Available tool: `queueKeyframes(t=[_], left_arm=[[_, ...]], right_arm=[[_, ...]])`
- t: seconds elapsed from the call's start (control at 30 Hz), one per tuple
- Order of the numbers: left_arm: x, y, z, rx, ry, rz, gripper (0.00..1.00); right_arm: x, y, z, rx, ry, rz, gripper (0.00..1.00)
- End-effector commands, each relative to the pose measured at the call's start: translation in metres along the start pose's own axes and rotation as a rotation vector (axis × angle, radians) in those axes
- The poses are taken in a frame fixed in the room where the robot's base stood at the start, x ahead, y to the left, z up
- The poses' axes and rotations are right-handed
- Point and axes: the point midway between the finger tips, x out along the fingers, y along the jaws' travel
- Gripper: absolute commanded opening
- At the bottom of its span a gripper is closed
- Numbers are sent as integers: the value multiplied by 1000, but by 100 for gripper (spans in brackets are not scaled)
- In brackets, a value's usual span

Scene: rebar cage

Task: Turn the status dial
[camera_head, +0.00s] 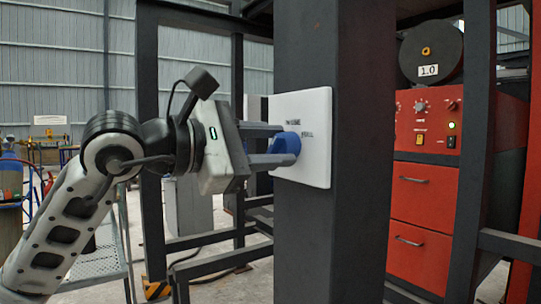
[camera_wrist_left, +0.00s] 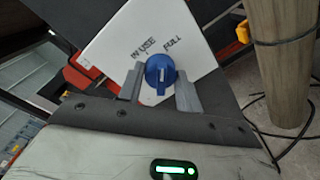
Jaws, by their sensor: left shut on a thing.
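The status dial is a blue knob (camera_head: 287,144) on a white panel (camera_head: 318,110) fixed to a dark upright post (camera_head: 325,240). The panel carries printed labels, and in the left wrist view they read "IN USE" and "FULL". In that view the blue dial (camera_wrist_left: 160,73) sits between the fingers, its white mark toward the camera. My left gripper (camera_head: 283,146) reaches in from the left and is shut on the dial, one finger on each side. The fingers also show in the left wrist view (camera_wrist_left: 160,88). My right gripper is not in view.
A red cabinet (camera_head: 422,215) with knobs, a lit green lamp and drawers stands right of the post. A black reel marked "1.0" (camera_head: 430,50) sits on top. Dark frame bars (camera_head: 147,200) surround the post. A brown cylinder (camera_wrist_left: 283,60) stands right in the wrist view.

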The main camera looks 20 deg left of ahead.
Motion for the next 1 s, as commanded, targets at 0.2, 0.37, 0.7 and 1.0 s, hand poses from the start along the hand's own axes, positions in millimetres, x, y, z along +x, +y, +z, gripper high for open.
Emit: queueKeyframes(t=[0.2, 0.37, 0.7, 1.0], left_arm=[[0, -1, 0, 171, 9, -2, 12], [0, 0, 0, 263, 14, -3, 12], [0, 0, 1, 358, 19, -5, 12], [0, 0, 1, 369, 20, -6, 12]], right_arm=[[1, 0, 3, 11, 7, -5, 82], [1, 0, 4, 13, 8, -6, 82], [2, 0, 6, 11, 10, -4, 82], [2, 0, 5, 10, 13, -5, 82]])
